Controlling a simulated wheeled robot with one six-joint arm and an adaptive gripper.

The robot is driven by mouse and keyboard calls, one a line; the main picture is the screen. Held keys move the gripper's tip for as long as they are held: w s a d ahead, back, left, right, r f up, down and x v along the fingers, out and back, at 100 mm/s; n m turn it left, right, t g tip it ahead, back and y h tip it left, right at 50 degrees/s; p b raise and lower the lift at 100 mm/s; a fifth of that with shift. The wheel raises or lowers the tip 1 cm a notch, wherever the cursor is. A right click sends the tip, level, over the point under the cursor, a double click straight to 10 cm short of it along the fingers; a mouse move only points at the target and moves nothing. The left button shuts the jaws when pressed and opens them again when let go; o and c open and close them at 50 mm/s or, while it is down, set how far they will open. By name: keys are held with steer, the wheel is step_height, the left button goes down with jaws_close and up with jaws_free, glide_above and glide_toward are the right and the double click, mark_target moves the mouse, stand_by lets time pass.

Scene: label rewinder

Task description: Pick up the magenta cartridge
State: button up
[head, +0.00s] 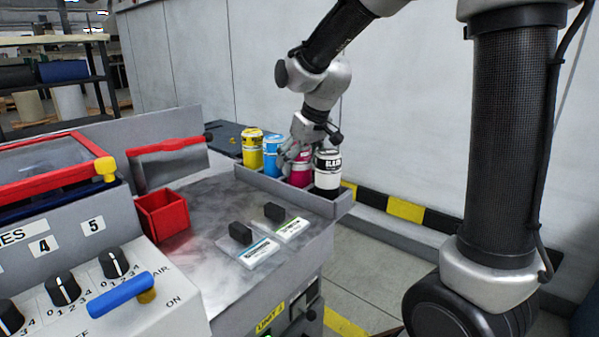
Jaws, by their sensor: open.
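The magenta cartridge (300,170) stands in a grey rack (284,190) at the far right end of the machine's top, between the blue cartridge and the white and black one. My gripper (290,158) is open and points down at the magenta cartridge. Its fingers overlap the cartridge's upper part in the picture, hiding part of it. I cannot tell whether they touch it or whether the cartridge lies between them.
The yellow cartridge (252,148), blue cartridge (273,156) and black-labelled white cartridge (327,170) share the rack. In front are a red bin (162,215) and two labelled plates with black handles (240,233). A wall stands behind the rack.

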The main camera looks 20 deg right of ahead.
steer(key=c, duration=1.4)
steer(key=shift+r, duration=0.1)
